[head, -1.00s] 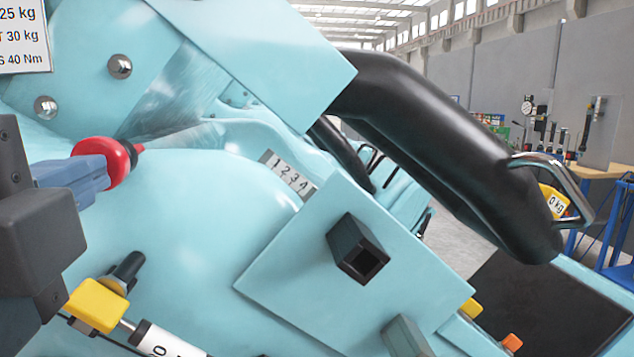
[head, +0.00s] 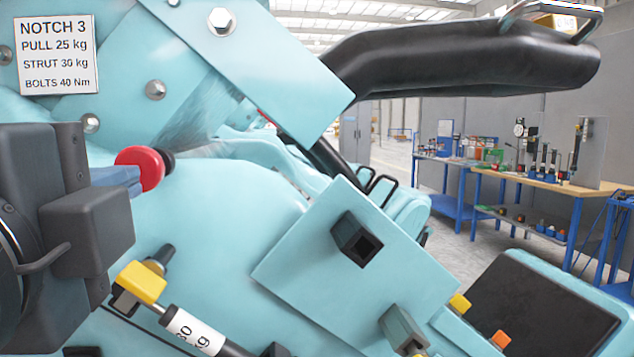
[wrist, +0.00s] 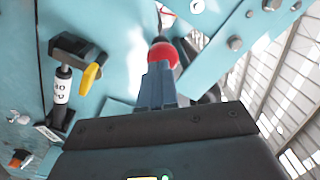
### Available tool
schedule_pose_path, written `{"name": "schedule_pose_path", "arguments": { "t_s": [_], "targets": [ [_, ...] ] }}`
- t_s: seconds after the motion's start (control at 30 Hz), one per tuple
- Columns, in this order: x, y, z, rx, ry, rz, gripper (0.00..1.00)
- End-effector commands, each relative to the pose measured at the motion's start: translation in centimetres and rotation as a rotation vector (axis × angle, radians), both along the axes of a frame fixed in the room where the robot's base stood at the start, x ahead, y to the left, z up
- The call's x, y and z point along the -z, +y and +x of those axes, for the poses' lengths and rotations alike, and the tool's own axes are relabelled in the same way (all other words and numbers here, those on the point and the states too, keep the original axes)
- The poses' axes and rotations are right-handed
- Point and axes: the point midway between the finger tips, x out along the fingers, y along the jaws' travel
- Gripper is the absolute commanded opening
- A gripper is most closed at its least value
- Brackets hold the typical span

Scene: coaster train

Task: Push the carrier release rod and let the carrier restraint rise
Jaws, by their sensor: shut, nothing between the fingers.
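The release rod shows as a red round knob (head: 145,167) on the pale blue carrier (head: 220,220), with a dark stub behind it. My gripper (head: 125,180) is shut, and its blue-grey fingertips meet the knob; a tiny gap cannot be ruled out. The wrist view also shows the red knob (wrist: 163,54) right at the tips of my gripper (wrist: 160,72). The restraint (head: 450,62) is a thick black padded arm, raised and reaching right almost level, with a metal handle (head: 545,12) at its end. The rod's length is hidden.
A strut (head: 190,328) with a yellow end block (head: 142,282) lies below my gripper. A plate with a square black socket (head: 357,240) stands right of centre. A label (head: 55,53) reads NOTCH 3. Workbenches (head: 530,180) stand behind, beyond open floor.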

Motion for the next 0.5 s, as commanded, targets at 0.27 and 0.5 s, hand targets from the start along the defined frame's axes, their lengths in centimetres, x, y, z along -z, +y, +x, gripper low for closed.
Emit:
{"name": "schedule_pose_path", "arguments": {
  "t_s": [0.27, 0.5],
  "targets": [
    [0.2, -0.6, -3.1, -0.004, -0.002, 0.001, 0.00],
    [0.4, -1.4, -6.6, -0.005, -0.002, 0.001, 0.00]
  ]
}}
